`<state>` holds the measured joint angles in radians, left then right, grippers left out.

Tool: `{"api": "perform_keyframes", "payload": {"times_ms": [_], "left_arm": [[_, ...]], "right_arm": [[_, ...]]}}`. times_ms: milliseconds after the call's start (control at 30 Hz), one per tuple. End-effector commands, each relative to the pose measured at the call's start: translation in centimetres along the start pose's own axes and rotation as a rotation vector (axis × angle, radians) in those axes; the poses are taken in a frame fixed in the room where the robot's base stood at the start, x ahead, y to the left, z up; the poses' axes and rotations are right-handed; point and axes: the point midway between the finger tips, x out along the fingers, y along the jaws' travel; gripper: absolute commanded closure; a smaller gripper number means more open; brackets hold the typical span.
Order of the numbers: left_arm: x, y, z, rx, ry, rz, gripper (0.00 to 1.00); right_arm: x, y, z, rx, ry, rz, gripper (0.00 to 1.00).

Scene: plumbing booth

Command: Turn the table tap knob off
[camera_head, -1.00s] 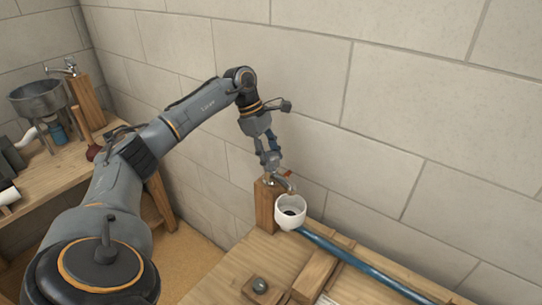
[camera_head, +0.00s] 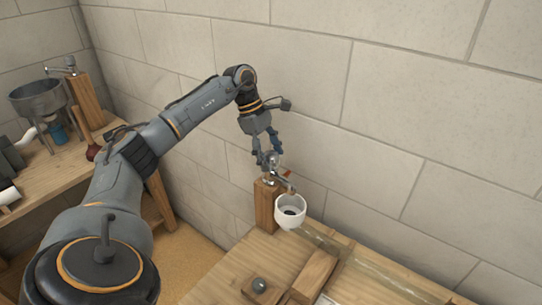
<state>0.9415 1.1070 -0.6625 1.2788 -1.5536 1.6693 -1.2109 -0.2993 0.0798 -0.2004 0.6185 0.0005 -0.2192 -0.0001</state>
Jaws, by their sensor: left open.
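The table tap (camera_head: 284,184) stands on top of a wooden post (camera_head: 265,208), with its spout reaching right over a white cup (camera_head: 291,211). A small orange-red piece (camera_head: 287,173) shows beside the tap. My left gripper (camera_head: 267,160) points down from above, right at the top of the tap, with its fingers apart. The knob is mostly hidden by the fingers, and I cannot tell whether they touch it. My right gripper is not in view.
A clear tube (camera_head: 345,253) runs from the cup across the wooden table (camera_head: 225,281). Wooden blocks (camera_head: 315,275) lie near the front. A stone-block wall (camera_head: 400,110) stands close behind. Another bench with a metal basin (camera_head: 38,98) and tap is at left.

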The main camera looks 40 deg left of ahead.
Motion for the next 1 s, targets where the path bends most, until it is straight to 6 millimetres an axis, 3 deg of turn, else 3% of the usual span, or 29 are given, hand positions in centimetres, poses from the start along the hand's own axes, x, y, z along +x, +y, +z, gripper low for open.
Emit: {"api": "perform_keyframes", "payload": {"times_ms": [533, 700, 1000], "left_arm": [[-10.0, 0.1, 0.1, 0.000, -0.002, 0.005, 0.32], [-11.5, 0.1, 0.0, 0.001, -0.001, 0.002, 0.32], [-11.7, 0.0, 0.0, 0.001, 0.000, 0.000, 0.32]], "right_arm": [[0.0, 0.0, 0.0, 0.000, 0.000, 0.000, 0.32], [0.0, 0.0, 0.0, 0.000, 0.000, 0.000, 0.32], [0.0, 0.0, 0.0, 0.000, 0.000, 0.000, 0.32]]}}
